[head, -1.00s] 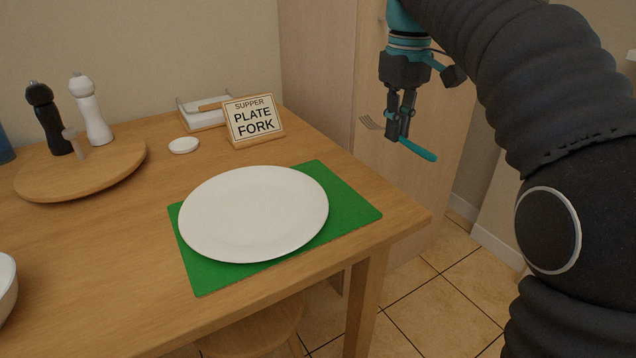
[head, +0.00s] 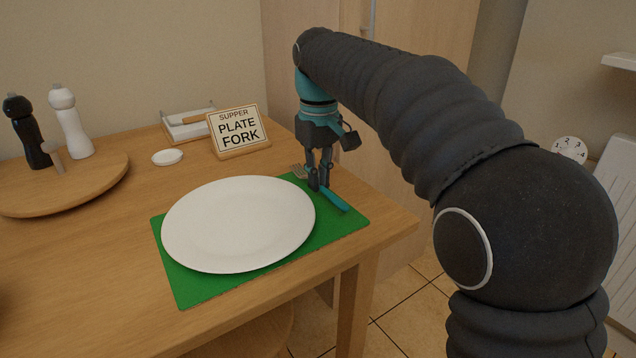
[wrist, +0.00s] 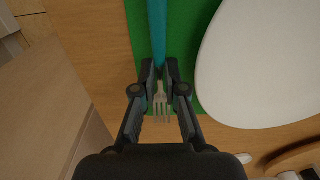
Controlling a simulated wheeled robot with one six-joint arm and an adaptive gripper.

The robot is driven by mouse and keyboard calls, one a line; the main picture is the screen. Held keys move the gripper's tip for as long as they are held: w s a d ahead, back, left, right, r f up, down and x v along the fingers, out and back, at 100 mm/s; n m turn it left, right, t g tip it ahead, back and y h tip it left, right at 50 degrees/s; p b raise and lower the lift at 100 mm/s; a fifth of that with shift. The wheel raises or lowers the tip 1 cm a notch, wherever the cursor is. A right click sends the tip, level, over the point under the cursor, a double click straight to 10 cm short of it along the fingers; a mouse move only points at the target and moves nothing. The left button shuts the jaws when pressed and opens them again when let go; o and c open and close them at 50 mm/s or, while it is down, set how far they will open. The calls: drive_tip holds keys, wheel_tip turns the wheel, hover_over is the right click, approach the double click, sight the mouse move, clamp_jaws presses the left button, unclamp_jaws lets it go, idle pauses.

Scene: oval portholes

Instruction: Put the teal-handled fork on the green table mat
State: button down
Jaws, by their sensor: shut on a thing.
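The teal-handled fork (head: 334,199) is held in my gripper (head: 319,185), which is shut on it. In the wrist view the teal handle (wrist: 157,30) runs up from between the fingertips (wrist: 159,82), and the metal tines (wrist: 162,108) point down. The green mat (head: 340,222) lies on the table with a white plate (head: 238,224) on it. The fork shows over the mat's right strip, beside the plate. The wrist view also shows the mat (wrist: 185,40) behind the fork. I cannot tell whether the fork touches the mat.
A sign reading "SUPPER PLATE FORK" (head: 239,131) stands behind the mat. A small white dish (head: 167,157), a white holder (head: 188,124) and a round wooden board (head: 100,180) with shakers are further left. The table's right edge is close to the mat.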

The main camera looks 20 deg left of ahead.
drive_tip(key=shift+f, duration=0.55)
drive_tip(key=shift+f, duration=0.15)
drive_tip(key=c, duration=1.2)
unclamp_jaws()
drive_tip(key=shift+c, duration=0.2)
wheel_tip(320, 180, up, 12)
drive_tip(key=p, duration=0.2)
drive_tip(key=shift+r, duration=0.2)
